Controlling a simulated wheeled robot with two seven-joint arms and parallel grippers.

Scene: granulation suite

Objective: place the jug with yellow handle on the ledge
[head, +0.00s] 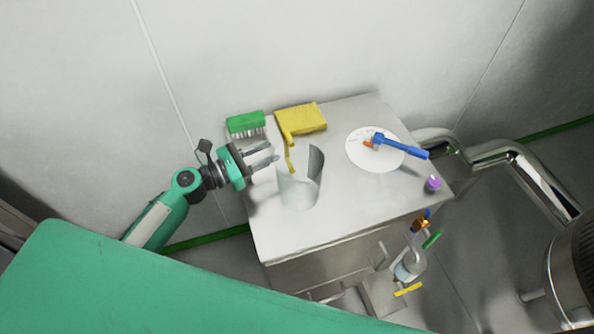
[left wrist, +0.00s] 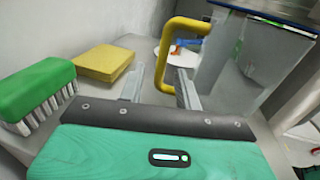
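The clear jug (head: 300,190) with a yellow handle (head: 287,150) stands upright on the grey cabinet top (head: 345,205). My left gripper (head: 274,153) is beside the handle, coming from the left, with its fingers apart. In the left wrist view, the yellow handle (left wrist: 166,62) shows between and beyond the open fingers (left wrist: 162,84), and the jug body (left wrist: 235,62) is to the right. I cannot tell whether a finger touches the handle. I cannot tell which surface is the ledge. My right gripper is not in view.
A green brush (head: 246,122) and a yellow sponge-like block (head: 306,117) lie at the back. A white disc (head: 365,155) holds a blue-handled tool (head: 402,146). A purple item (head: 433,183) stands at the right edge. Coloured items (head: 409,268) are below the front edge. Steel pipes (head: 490,155) run at right.

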